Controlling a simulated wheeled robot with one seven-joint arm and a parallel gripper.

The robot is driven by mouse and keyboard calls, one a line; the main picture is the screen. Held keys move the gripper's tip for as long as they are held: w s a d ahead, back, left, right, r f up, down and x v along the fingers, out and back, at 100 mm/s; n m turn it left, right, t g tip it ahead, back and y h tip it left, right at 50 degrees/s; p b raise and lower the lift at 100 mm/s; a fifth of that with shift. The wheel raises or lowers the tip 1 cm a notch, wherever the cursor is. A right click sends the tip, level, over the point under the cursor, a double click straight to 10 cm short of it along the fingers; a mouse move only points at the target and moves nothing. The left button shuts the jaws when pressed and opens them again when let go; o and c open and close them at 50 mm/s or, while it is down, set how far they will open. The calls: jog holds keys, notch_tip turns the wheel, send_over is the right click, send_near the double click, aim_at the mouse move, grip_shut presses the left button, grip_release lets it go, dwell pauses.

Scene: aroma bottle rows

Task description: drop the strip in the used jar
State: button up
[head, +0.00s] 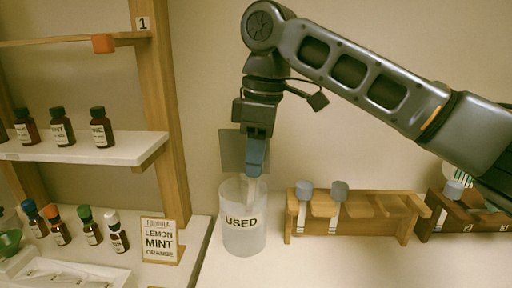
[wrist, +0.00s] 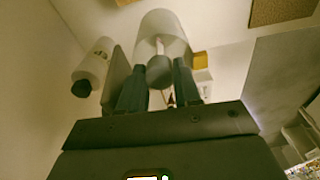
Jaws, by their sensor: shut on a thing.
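The used jar (head: 243,239) is a frosted, translucent cylinder labelled "USED", upright on the pale counter. It also shows in the wrist view (wrist: 166,22), beyond my fingertips. My gripper (head: 254,172) points down just above the jar's mouth. In the wrist view my gripper (wrist: 159,74) is shut on the rounded grey end of the strip (wrist: 158,70). The strip's thin pale part (wrist: 160,46) extends toward the jar and appears to be inside its opening. Its lower end is hard to make out through the frosted wall.
A wooden rack (head: 375,232) with two grey-capped strips stands right of the jar. A formula card (head: 159,241) reading lemon, mint, orange stands left. Small brown bottles (head: 62,128) line the shelf, with several more below.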

jog(key=shift+f, duration=0.15)
jog(key=o, duration=0.9)
jog(key=shift+d+r, duration=0.2)
jog(key=shift+r, duration=1.75)
jog(key=shift+d+r, duration=0.2)
jog(key=shift+r, duration=1.75)
